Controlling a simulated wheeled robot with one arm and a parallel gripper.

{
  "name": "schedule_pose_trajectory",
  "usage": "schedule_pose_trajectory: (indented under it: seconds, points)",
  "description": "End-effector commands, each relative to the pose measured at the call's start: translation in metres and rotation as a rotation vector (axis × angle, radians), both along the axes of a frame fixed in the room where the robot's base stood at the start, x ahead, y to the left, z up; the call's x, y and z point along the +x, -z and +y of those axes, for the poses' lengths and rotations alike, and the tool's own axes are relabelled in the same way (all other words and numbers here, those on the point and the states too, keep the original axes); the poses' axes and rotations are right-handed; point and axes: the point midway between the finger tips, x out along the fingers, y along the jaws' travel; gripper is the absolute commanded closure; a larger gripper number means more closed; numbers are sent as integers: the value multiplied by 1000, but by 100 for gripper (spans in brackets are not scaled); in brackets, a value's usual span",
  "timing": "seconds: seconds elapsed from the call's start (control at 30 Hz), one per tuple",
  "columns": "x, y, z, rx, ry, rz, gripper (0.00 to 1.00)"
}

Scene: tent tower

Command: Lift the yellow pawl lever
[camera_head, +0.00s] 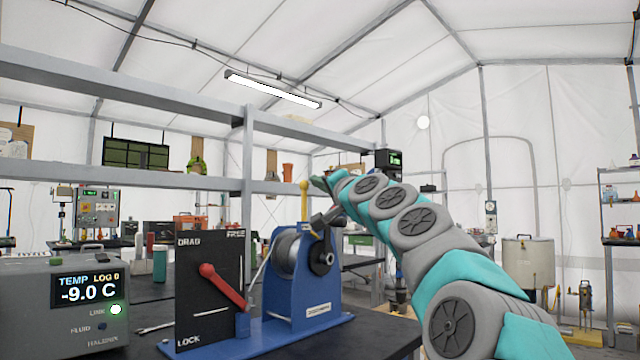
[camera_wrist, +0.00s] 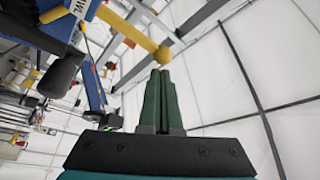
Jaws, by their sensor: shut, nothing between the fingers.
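The yellow pawl lever (camera_head: 304,203) stands roughly upright at the top of the blue winch frame (camera_head: 318,293), behind the grey drum (camera_head: 287,251). In the wrist view the lever's round yellow knob (camera_wrist: 163,55) is just beyond my fingertips, with its shaft running up and left. My gripper (camera_wrist: 160,72) is shut and empty, its dark green fingers pressed together. In the head view my gripper (camera_head: 318,184) is beside the lever's top, on its right. I cannot tell whether the fingertips touch the knob.
A black panel (camera_head: 195,262) marked DRAG, FREE and LOCK, with a red lever (camera_head: 222,285), stands in front of the drum. A grey temperature box (camera_head: 45,325) sits at left. A wrench (camera_head: 155,327) lies on the dark bench. Grey shelf beams (camera_head: 130,97) pass behind.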

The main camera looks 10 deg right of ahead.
Motion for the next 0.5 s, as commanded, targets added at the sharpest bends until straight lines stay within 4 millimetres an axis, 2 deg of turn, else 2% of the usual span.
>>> schedule_pose_trajectory:
  seconds: [0.5]
  points:
    - [-5, 1, 6, -60, 1, -46, 100]
